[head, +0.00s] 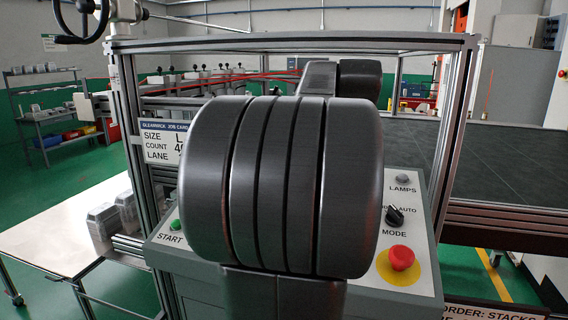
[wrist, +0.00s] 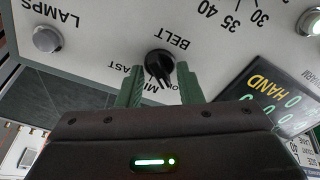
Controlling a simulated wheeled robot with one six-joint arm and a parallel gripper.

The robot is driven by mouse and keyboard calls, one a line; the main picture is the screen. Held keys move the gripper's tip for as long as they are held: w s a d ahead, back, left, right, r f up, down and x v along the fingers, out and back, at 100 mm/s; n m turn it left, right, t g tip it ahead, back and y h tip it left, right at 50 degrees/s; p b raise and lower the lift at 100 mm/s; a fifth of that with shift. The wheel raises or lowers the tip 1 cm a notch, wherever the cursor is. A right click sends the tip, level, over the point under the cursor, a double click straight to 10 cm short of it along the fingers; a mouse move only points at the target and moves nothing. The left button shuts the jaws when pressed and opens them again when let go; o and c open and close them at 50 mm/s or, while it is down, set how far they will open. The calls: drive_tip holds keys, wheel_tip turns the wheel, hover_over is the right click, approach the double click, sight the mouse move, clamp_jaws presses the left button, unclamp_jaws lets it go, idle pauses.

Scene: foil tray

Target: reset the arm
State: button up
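My gripper (wrist: 160,66) shows in the wrist view, with two green fingers apart and pointing at the control panel. The black BELT knob (wrist: 160,65) appears between the fingertips, with a thin gap on each side. I cannot tell how far the tips are from the panel face. The knob's pointer is partly hidden near the scale. In the head view my dark arm link fills the middle and hides the gripper and the BELT knob.
The control panel carries a LAMPS button (head: 403,179), a MODE switch (head: 394,215), a red stop button (head: 401,257) and a green START button (head: 174,225). An aluminium frame post (head: 455,130) rises at the right. Foil trays (head: 102,226) stand on the left table.

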drive_tip(key=m+b, duration=0.2)
drive_tip(key=m, duration=0.1)
drive_tip(key=m+b, duration=0.2)
drive_tip(key=m, duration=0.1)
drive_tip(key=shift+f+h+b, duration=0.2)
drive_tip(key=shift+h+b, duration=0.1)
drive_tip(key=shift+b, duration=0.05)
drive_tip(key=p+v, duration=0.2)
drive_tip(key=v, duration=1.1)
drive_tip(key=shift+r, duration=0.4)
drive_tip(key=shift+a, duration=0.1)
